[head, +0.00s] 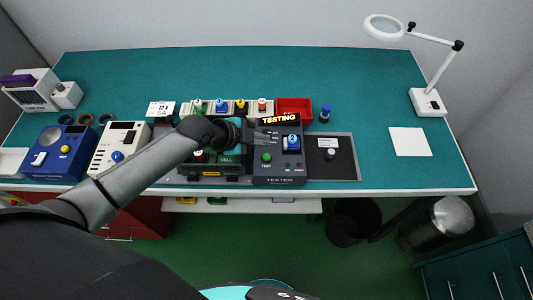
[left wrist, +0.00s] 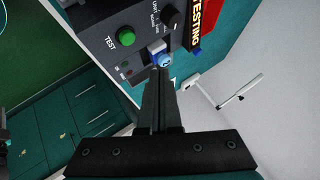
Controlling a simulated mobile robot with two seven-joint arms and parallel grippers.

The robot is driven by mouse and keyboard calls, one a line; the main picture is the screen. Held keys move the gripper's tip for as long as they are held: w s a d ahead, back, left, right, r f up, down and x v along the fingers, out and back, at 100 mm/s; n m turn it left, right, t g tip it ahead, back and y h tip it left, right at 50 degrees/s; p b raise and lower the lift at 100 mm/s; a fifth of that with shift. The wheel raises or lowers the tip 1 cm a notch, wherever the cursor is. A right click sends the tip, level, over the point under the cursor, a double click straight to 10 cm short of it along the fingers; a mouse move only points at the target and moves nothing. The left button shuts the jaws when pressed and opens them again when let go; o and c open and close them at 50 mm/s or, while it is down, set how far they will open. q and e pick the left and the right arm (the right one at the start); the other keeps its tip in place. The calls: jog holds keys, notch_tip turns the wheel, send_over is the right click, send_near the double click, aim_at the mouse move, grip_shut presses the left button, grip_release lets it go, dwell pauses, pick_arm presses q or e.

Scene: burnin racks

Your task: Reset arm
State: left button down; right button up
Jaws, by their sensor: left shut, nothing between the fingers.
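My left gripper (head: 262,137) reaches in from the left over the bench, in front of the tester's left part. Its fingers are shut with nothing between them. In the left wrist view the closed fingers (left wrist: 160,90) point at a blue-and-white block in the tester (left wrist: 158,50). Whether they touch it is unclear. In the head view this blue block (head: 291,143), marked 2, sits on the tester (head: 280,172) under a lit TESTING sign (head: 279,119). The green TEST button (head: 267,157) shows left of it. My right gripper is not in view.
A dark mat (head: 345,168) holds a small grey-topped piece. A row of coloured pieces (head: 221,105) and a red bin (head: 294,108) stand behind. Blue (head: 60,150) and white (head: 112,155) devices are left. A magnifier lamp (head: 428,100) stands right. The bench's back is clear.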

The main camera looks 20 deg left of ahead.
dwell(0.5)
pick_arm(q)
jog(key=s+d+n+g, duration=0.2)
jog(key=s+d+n, duration=0.25)
jog(key=s, duration=0.45)
jog(key=s+a+r+n+g+y, duration=0.25)
jog(key=s+a+n+y, duration=0.35)
jog(key=s+n, duration=0.55)
notch_tip(320, 180, down, 29)
jog(key=s+m+b, duration=0.2)
jog(key=s+b, duration=0.1)
jog(key=b, duration=0.7)
jog(key=s+a+f+b, duration=0.1)
jog(key=s+f+b, duration=0.2)
jog(key=s+f, duration=0.2)
jog(key=s+a+f+g+b, duration=0.1)
jog(key=s+f+b, duration=0.2)
jog(key=f, duration=0.9)
jog(key=s+a+f+b, duration=0.1)
jog(key=s+f+b, duration=0.2)
jog(key=s+f, duration=0.5)
jog(key=shift+a+f+g, duration=0.15)
jog(key=shift+a+g, duration=0.2)
dwell(0.4)
